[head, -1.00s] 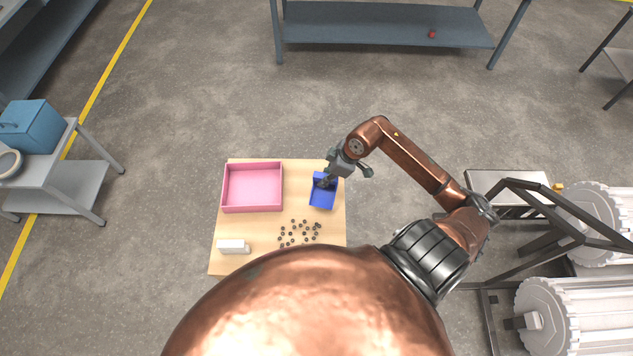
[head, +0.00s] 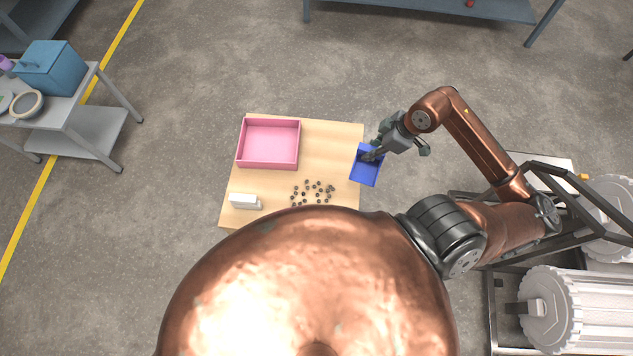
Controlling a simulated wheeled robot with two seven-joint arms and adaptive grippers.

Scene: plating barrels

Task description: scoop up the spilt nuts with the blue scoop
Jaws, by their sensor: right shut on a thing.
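The blue scoop (head: 366,170) is at the right edge of the wooden table, partly past that edge in the head view. My right gripper (head: 373,153) is shut on the scoop at its far end. The scoop's inside looks empty. Whether it touches the table, I cannot tell. The spilt nuts (head: 313,193) are several small dark rings scattered on the near part of the table, left of and nearer than the scoop. My left gripper is not in view.
A pink tray (head: 268,164) stands at the table's far left, and a white block (head: 244,201) at its near left. The wooden table (head: 333,150) is bare between tray and scoop. A grey side table (head: 84,140) with a blue box (head: 53,69) stands left.

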